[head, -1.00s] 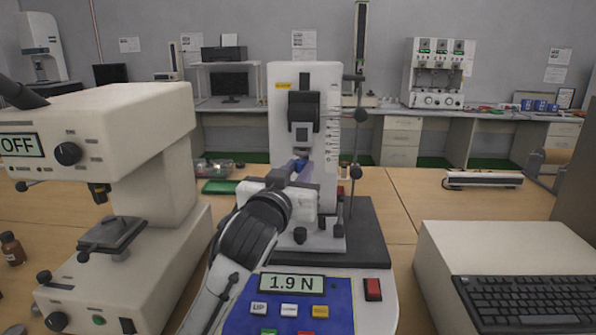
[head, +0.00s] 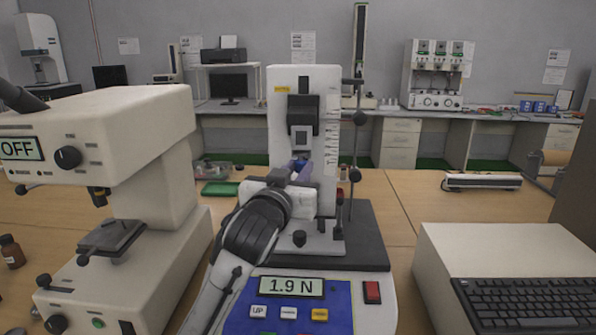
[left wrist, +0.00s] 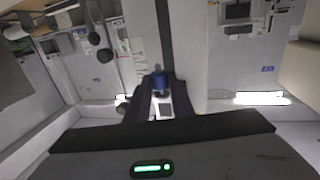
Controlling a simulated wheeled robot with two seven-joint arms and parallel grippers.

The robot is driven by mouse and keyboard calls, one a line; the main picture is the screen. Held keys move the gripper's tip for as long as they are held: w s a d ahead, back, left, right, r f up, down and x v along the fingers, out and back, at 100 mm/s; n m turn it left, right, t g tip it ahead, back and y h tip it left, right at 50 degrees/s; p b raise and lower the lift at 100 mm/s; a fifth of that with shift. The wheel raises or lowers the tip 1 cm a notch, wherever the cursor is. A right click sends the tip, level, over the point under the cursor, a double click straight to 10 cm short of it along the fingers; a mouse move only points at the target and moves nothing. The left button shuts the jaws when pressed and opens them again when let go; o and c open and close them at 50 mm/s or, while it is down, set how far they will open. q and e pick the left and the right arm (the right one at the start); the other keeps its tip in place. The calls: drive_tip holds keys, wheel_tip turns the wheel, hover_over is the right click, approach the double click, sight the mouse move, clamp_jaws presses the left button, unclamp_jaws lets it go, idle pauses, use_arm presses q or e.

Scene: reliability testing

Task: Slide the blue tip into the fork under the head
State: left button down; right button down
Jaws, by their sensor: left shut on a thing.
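The force tester stands in the middle of the head view, with a white column and a dark head (head: 303,112). A small grey fork (head: 301,141) hangs under the head. My left gripper (head: 292,180) is in front of the column, below the fork, and shut on a part with a blue tip (head: 300,163). The tip shows just under the fork; I cannot tell whether it is inside it. In the left wrist view the blue tip (left wrist: 158,83) sticks out beyond the fingers. My fingers hide most of the held part. My right gripper is not in view.
The tester's blue panel (head: 290,312) reads 1.9 N. A white microscope-like instrument (head: 110,140) reading OFF stands close on the left. A beige case with a keyboard (head: 525,300) is at the right. A thin dark rod (head: 352,180) stands right of the column.

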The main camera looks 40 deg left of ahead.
use_arm(q)
drive_tip(key=shift+w+a, duration=0.25)
drive_tip(key=shift+w, duration=0.1)
idle(0.3)
drive_tip(key=shift+w+a, duration=0.35)
drive_tip(key=shift+w, duration=0.25)
idle(0.3)
drive_tip(key=c, duration=1.5)
unclamp_jaws()
drive_tip(key=shift+o, duration=0.2)
drive_tip(key=shift+s, duration=0.1)
drive_tip(key=shift+s+d+f, duration=0.1)
drive_tip(key=shift+s+d, duration=0.05)
drive_tip(key=shift+s, duration=0.15)
drive_tip(key=v, duration=0.9)
drive_tip(key=shift+s+b, duration=0.2)
drive_tip(key=shift+b, duration=0.2)
